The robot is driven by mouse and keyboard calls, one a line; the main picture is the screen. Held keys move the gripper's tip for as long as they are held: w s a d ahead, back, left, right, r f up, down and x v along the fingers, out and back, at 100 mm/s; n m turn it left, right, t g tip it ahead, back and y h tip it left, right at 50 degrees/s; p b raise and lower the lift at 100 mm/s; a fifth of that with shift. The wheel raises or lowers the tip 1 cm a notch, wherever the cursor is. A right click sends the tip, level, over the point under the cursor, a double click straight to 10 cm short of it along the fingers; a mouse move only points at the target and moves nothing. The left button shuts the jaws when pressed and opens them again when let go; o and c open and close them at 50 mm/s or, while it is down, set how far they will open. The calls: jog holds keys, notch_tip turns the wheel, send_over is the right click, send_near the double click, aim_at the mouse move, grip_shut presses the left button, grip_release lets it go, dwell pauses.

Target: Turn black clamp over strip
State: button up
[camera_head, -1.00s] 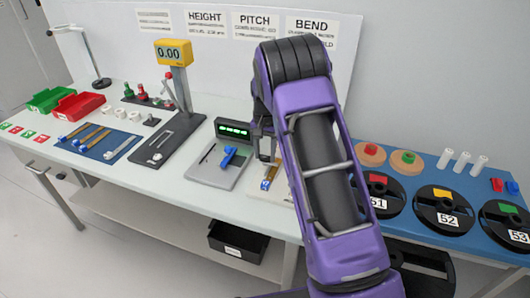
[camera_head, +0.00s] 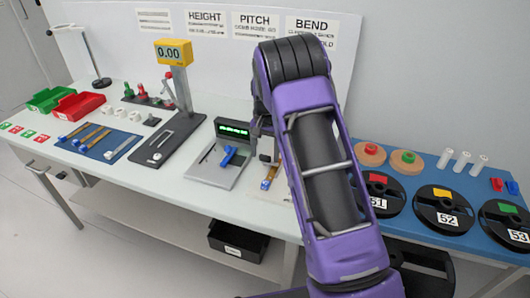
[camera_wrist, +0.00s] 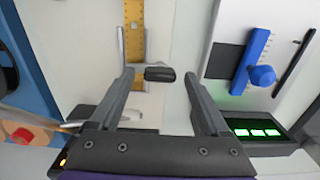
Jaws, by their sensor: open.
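The black clamp (camera_wrist: 160,74) is a short dark bar in the wrist view. It lies between my two fingertips, apart from the right one, with its left end near the left fingertip. The yellow strip (camera_wrist: 134,42), with dark marks, runs up the picture just left of the clamp; most of the clamp is to the right of the strip's line. My gripper (camera_wrist: 160,78) is open around the clamp. In the head view my gripper (camera_head: 266,152) is over the pale bending fixture (camera_head: 268,196), partly hidden by my arm, and the clamp cannot be made out.
A plate with a blue lever (camera_head: 228,157) and a green-lit display (camera_head: 233,129) stands close to the left of my gripper. It also shows at right in the wrist view (camera_wrist: 262,76). Black reels (camera_head: 443,208) lie on the blue mat at right. Bare table (camera_head: 150,188) lies front left.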

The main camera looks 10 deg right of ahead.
aim_at(265, 155)
notch_tip(265, 155, up, 18)
jog(key=p, duration=0.1)
jog(key=shift+f, duration=0.25)
dwell(0.4)
